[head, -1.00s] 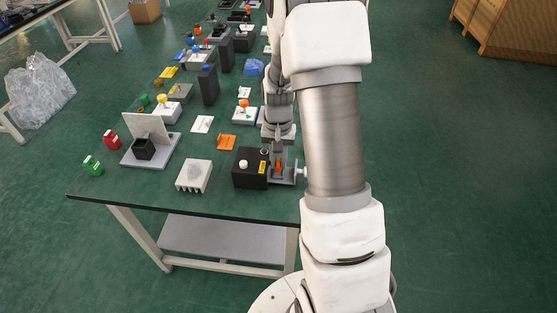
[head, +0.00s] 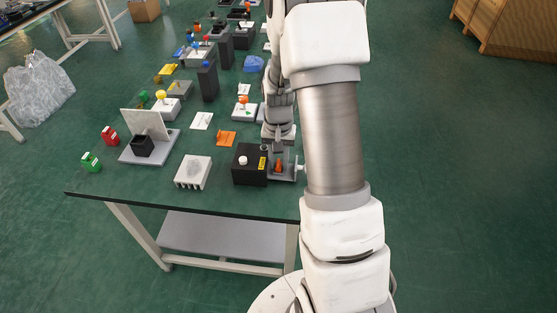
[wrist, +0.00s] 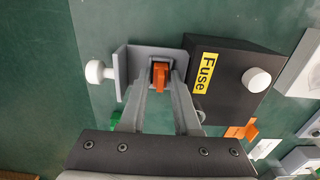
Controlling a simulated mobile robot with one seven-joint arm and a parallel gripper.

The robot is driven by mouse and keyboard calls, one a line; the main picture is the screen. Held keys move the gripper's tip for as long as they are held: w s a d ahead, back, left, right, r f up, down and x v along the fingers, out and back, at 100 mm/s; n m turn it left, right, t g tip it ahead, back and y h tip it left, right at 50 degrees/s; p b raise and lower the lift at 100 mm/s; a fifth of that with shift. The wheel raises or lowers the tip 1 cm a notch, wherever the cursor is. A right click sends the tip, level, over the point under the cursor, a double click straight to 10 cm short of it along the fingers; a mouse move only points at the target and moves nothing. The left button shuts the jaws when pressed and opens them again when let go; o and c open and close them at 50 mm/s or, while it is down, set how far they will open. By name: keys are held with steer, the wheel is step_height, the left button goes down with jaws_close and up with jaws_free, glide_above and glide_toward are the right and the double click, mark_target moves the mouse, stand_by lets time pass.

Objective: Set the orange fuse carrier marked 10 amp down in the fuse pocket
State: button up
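The orange fuse carrier (wrist: 160,77) is between my fingertips in the wrist view. It also shows as a small orange patch in the head view (head: 278,168). My gripper (wrist: 161,88) appears shut on it, with a finger on each side. The carrier is at the dark opening of the fuse pocket, in the grey bracket (wrist: 140,58) beside the black box (wrist: 228,85) with a yellow "Fuse" label. I cannot tell how deep it sits, and its 10 amp marking is not readable.
A white knob (wrist: 96,71) sticks out from the bracket. Another white knob (wrist: 256,80) tops the black box. A second orange piece (head: 226,139) lies behind the box. A white ribbed block (head: 193,172) stands to its left. The table edge is close in front.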

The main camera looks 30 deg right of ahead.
mark_target(279, 162)
steer(key=shift+o, duration=1.4)
steer(key=shift+a, duration=0.15)
steer(key=shift+w+r, duration=0.1)
steer(key=shift+r, duration=0.1)
step_height(279, 162, up, 17)
steer(key=p, duration=0.3)
steer(key=shift+s+d, duration=0.2)
steer(key=s+a+r+n+t+p, duration=0.2)
steer(key=s+a+r+n, duration=0.1)
steer(key=s+a+r, duration=0.3)
steer(key=s+a+r+n+t+p, duration=0.3)
steer(key=s+a+r, duration=0.3)
steer(key=s+r, duration=0.5)
steer(key=shift+s+a+n+t, duration=0.3)
steer(key=shift+s+n, duration=0.1)
steer(key=shift+s, duration=0.4)
